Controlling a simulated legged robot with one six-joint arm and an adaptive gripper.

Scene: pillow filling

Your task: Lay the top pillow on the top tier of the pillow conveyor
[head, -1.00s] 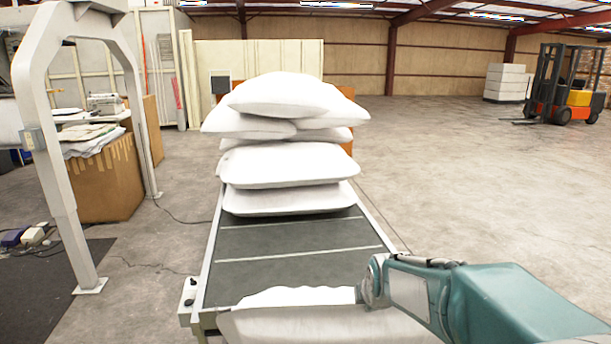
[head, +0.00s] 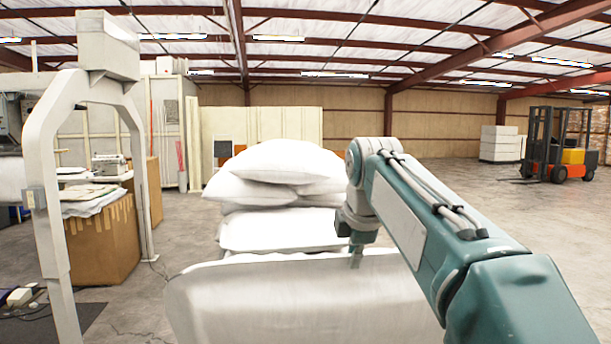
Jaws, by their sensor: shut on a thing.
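My gripper (head: 356,257) is at the top edge of a large white pillow (head: 290,305) close in front of the camera. It is shut on that edge, and the pillow hangs raised in front of the stack. Behind it, several white pillows (head: 285,160) lie piled on one another, leaning unevenly. The held pillow hides the conveyor belt and the lower part of the pile. My teal arm covers the right side of the pile.
A grey metal frame (head: 45,200) stands at the left. Cardboard boxes (head: 100,240) with folded cloth stand behind it. A forklift (head: 560,150) and white blocks (head: 502,143) are far right. The concrete floor on the right is open.

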